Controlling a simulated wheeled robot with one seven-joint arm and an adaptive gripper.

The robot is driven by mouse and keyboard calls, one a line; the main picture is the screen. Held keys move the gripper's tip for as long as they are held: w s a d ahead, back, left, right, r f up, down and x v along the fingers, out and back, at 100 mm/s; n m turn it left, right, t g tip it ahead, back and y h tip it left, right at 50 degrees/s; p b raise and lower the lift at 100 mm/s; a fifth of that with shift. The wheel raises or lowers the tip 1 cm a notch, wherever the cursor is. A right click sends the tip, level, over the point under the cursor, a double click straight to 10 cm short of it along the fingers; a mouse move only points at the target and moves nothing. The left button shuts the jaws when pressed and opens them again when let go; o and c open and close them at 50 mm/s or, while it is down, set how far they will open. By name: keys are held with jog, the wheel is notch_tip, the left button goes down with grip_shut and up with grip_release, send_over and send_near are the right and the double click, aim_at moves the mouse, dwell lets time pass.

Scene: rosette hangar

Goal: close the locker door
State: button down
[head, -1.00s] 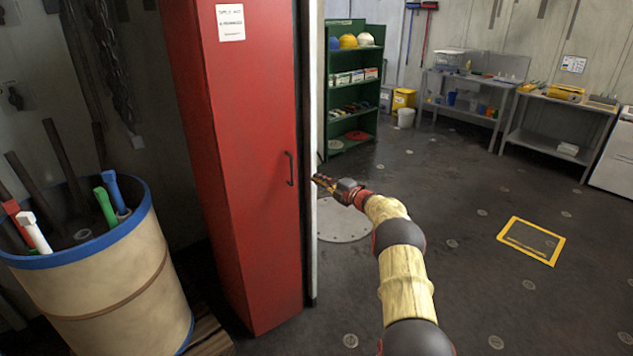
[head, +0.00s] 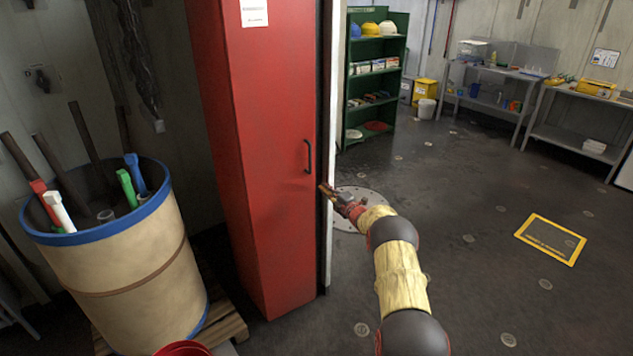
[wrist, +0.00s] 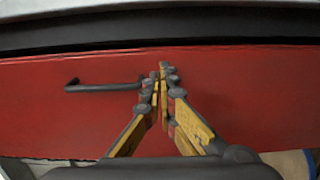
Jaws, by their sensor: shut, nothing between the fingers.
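The tall red locker (head: 250,190) stands left of centre in the head view, its door (head: 285,215) with a dark bar handle (head: 308,156) near the right edge. A dark gap runs along that edge beside a white upright; I cannot tell how far the door stands open. My gripper (head: 323,188) is shut and empty at the door's right edge, a little below the handle. In the wrist view the shut fingertips (wrist: 161,76) lie over the red door face (wrist: 240,95), right of the handle (wrist: 105,87). Whether they touch the door is unclear.
A barrel (head: 130,265) holding rods and coloured tools stands on a pallet left of the locker. A red bucket (head: 183,349) shows at the bottom edge. A green shelf (head: 375,75) and workbenches (head: 490,85) stand behind. The floor to the right is open, with a yellow-framed hatch (head: 550,238).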

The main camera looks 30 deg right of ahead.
aim_at(313, 175)
jog(key=w, duration=0.2)
jog(key=w+b, duration=0.1)
jog(key=w, duration=0.3)
jog(key=shift+w+a+f, duration=0.1)
jog(key=shift+w+a, duration=0.15)
jog(key=shift+w, duration=0.1)
jog(key=shift+w+b, duration=0.3)
jog(key=shift+w, duration=0.2)
